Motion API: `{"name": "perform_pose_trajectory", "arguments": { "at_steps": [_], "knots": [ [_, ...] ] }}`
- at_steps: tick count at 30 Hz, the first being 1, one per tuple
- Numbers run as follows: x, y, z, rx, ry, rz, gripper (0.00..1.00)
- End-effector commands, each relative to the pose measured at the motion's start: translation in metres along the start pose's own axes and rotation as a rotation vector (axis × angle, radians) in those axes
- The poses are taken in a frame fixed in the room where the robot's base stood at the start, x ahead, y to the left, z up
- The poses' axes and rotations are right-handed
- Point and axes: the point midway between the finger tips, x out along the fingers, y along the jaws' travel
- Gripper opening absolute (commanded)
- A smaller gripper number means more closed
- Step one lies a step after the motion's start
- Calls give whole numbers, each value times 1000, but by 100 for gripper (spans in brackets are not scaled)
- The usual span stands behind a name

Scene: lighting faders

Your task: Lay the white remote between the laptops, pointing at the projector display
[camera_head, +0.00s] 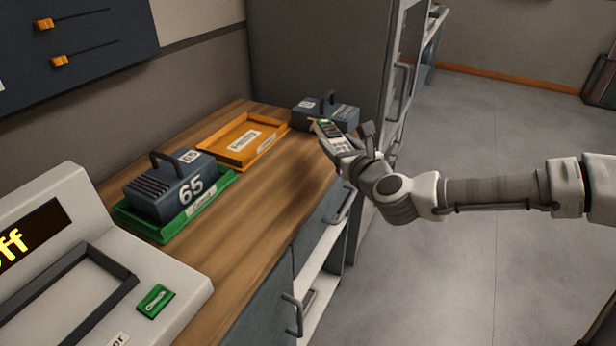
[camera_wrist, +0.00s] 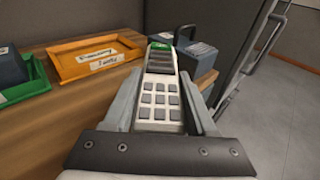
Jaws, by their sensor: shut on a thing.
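A white remote-like handset (camera_head: 336,138) with grey keys and a green top end is held over the right part of the wooden counter. My gripper (camera_head: 352,151) is shut on it. In the wrist view the handset (camera_wrist: 159,92) stands between the two fingers of my gripper (camera_wrist: 161,100), its green end pointing away and its keys facing the camera. I see no laptops. A pale console (camera_head: 180,282) at lower left has a dark display (camera_head: 32,232) with lit yellow letters ending in "ff"; I cannot tell if it is the projector display.
On the wooden counter (camera_head: 262,205) a dark handled block (camera_head: 168,190) marked 65 sits in a green tray (camera_head: 215,203). An orange tray (camera_head: 268,150) looks empty. Another dark handled block (camera_head: 338,112) stands just beyond the handset, beside a grey cabinet (camera_head: 320,50).

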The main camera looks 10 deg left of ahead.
Motion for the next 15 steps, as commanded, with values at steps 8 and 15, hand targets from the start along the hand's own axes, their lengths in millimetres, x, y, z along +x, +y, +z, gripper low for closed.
{"name": "perform_pose_trajectory", "arguments": {
  "at_steps": [8,15],
  "knots": [
    [29,39,-26,-1,-1,3,0],
    [36,48,-32,0,-2,-1,0]
  ]
}}
